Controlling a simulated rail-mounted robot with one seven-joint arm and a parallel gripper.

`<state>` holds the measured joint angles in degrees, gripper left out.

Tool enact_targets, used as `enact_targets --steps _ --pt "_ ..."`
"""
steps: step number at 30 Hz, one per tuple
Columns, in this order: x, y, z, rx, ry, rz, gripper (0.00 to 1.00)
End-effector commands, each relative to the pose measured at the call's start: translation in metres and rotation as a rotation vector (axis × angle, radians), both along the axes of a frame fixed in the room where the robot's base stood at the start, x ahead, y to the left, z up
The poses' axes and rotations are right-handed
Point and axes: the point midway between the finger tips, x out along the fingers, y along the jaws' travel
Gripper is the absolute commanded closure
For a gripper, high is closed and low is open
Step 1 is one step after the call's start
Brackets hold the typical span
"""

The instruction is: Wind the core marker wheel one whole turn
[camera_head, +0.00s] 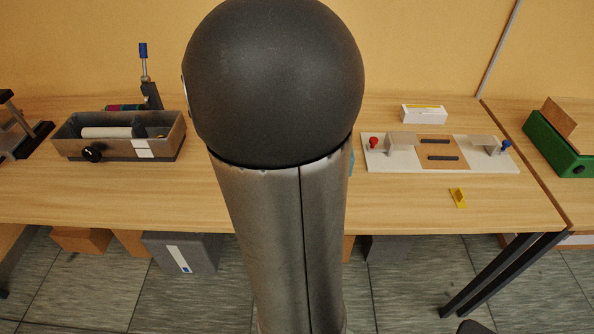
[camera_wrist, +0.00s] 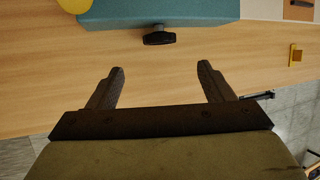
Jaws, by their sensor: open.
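In the wrist view, a teal box (camera_wrist: 200,13) stands on the table, with a black knob or handle (camera_wrist: 159,39) on a short stem at its near side. A rounded yellow part (camera_wrist: 75,5) shows at the box's left, cut off by the picture's edge. I cannot tell which of these parts is the core marker wheel. My gripper (camera_wrist: 160,69) is open and empty, its fingers spread wide. The black knob lies beyond the fingertips, roughly centred between them and apart from both. In the head view my arm hides the gripper and nearly all of the box.
A grey tray (camera_head: 66,143) with a pale roll (camera_head: 107,132) and black knob (camera_head: 92,154) stands left. A white board with clamps (camera_head: 484,163), a small white box (camera_head: 424,114) and a yellow piece (camera_head: 458,198) are right. The table front before the teal box is clear.

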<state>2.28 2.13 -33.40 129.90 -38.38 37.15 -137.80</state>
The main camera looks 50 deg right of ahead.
Motion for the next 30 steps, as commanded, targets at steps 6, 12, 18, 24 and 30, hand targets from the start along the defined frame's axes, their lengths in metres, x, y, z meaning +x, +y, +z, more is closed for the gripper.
enact_targets --steps 6,12,18,24,30 --pt "-0.002 -0.024 -0.046 0.002 0.007 -0.004 0.26" --pt "-0.002 -0.044 -0.081 0.001 0.005 -0.005 0.26" --pt "-0.001 -0.056 -0.103 0.001 0.002 -0.003 0.26" --pt "-0.001 -0.060 -0.110 0.001 0.000 -0.002 0.26" --pt "0.000 -0.060 -0.110 0.001 -0.002 -0.001 0.26"
